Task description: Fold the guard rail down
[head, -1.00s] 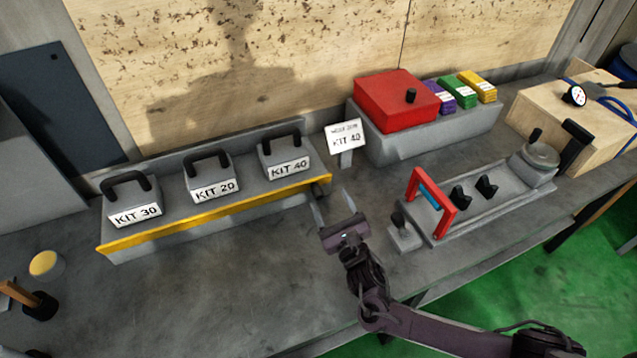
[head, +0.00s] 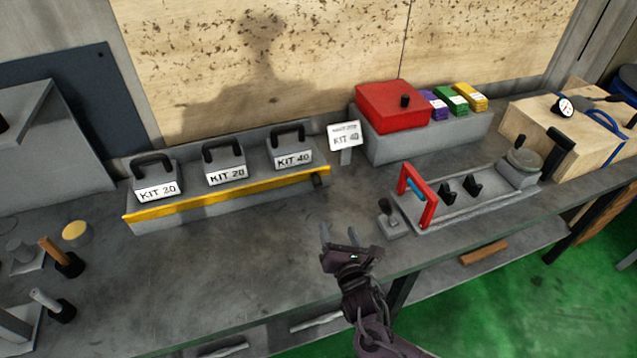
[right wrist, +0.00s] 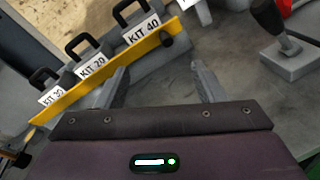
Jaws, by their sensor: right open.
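The guard rail (head: 230,192) is a long yellow bar along the front of a grey rack. It stands along the rack's front edge, below the KIT labels, with a black knob (head: 318,181) at its right end. The rail also crosses the right wrist view (right wrist: 112,76), with the knob (right wrist: 167,40) near its upper end. My right gripper (head: 338,232) is open and empty above the bench, in front of the rail's right end and apart from it. Its two fingers (right wrist: 160,78) show with nothing between them. My left gripper is not in view.
Kit boxes with black handles, such as KIT 40 (head: 290,152), stand in the rack behind the rail. A KIT 40 sign (head: 345,137) stands right of it. A lever (head: 388,216) and a fixture with a red frame (head: 418,197) lie to the right. The bench before the rail is clear.

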